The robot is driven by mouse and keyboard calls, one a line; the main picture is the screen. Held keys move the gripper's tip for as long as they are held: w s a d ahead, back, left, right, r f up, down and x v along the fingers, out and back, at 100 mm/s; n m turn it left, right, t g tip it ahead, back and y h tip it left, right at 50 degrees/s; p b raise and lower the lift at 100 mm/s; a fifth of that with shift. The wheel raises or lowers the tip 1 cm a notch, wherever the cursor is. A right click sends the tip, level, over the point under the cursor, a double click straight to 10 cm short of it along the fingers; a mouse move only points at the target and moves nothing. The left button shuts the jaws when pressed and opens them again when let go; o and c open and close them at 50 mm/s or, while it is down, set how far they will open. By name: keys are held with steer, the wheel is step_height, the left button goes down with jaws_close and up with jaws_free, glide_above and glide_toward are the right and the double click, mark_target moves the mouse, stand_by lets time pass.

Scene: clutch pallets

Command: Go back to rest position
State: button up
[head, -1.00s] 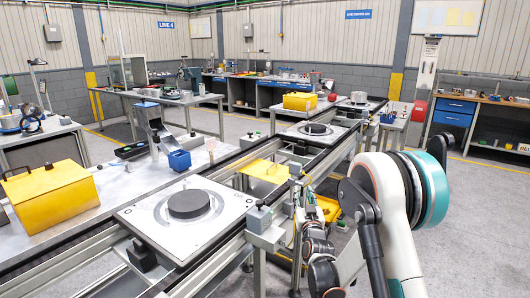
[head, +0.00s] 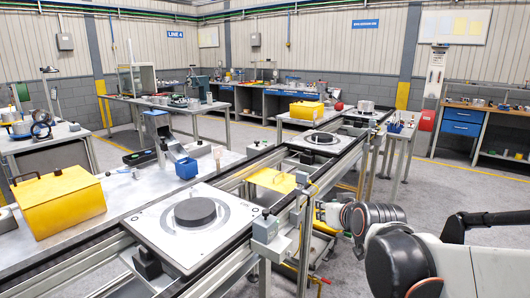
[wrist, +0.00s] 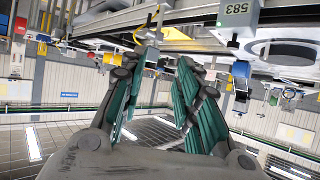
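My gripper (wrist: 160,95) shows in the wrist view with its two green-padded fingers spread apart and nothing between them. The wrist view is upside down, with the conveyor along the top and the ceiling lights below. In the head view my arm reaches in from the lower right, and my gripper's fingers cannot be made out clearly there. The near pallet (head: 160,224) is a white plate on the conveyor with a dark disc (head: 195,211) on it. A second pallet (head: 300,140) with a dark disc (head: 323,138) sits farther along the line.
The conveyor rail (head: 235,262) runs diagonally beside my arm. Another yellow box (head: 307,110) stands farther back. A workbench with blue drawers (head: 462,122) is at right. Floor between is clear.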

steer(key=s+d+f+g, duration=0.1)
steer(key=s+f+g, duration=0.1)
steer(key=s, duration=1.1)
steer(key=s+d+f+m+g+h, duration=0.1)
steer(key=s+d+f+g, duration=0.1)
steer(key=s, duration=1.1)
step_height(320, 180, down, 2)
steer(key=shift+s+g, duration=0.3)
steer(key=shift+g, duration=0.4)
